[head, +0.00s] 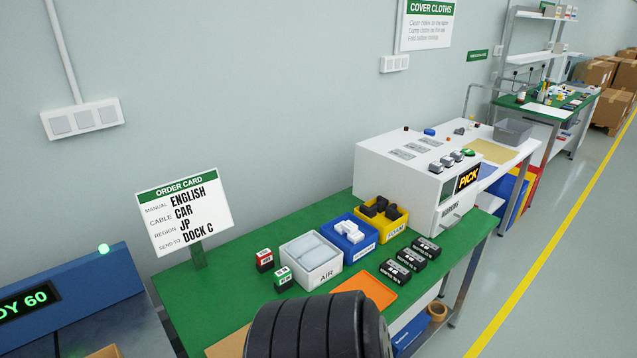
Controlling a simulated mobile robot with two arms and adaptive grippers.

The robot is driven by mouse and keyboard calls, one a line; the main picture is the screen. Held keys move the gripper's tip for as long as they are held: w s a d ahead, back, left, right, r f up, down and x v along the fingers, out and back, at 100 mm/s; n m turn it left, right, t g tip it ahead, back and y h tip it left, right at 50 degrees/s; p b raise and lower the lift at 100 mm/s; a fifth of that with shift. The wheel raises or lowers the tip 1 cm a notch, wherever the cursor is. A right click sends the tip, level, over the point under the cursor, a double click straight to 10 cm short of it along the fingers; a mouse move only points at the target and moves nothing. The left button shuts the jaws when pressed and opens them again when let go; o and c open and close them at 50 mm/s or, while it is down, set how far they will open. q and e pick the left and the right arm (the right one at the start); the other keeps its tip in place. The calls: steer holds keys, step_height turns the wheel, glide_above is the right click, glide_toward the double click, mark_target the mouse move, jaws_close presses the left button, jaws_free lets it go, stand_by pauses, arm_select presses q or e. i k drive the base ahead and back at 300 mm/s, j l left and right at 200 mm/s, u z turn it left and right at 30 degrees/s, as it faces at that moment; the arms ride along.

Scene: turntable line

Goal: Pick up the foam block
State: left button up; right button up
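Dark foam blocks (381,207) lie in a small yellow bin (395,231) on the green bench. The bin's front label appears to read FOAM. Several blocks are in it, heaped, and some rise above the rim. Neither of my grippers is in view. A black ribbed part, probably of my own arm, fills the bottom middle and hides the front of the bench.
A blue bin (365,245) with white pieces and a white AIR bin (330,277) stand left of the yellow bin. Black labelled boxes (411,259) and an orange tray (367,288) lie in front. A white machine (405,170) stands behind. The order card (184,212) stands left.

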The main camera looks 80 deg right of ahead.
mark_target(391, 213)
steer(key=z, duration=3.25)
steer(key=i+l+u, duration=0.1)
steer(key=u, duration=0.6)
steer(key=i+l+u, duration=0.3)
steer(key=l, duration=0.25)
steer(key=l+u, duration=0.35)
steer(key=l, duration=0.2)
steer(key=l+u, duration=0.3)
steer(key=l, duration=0.35)
steer(key=i, duration=0.05)
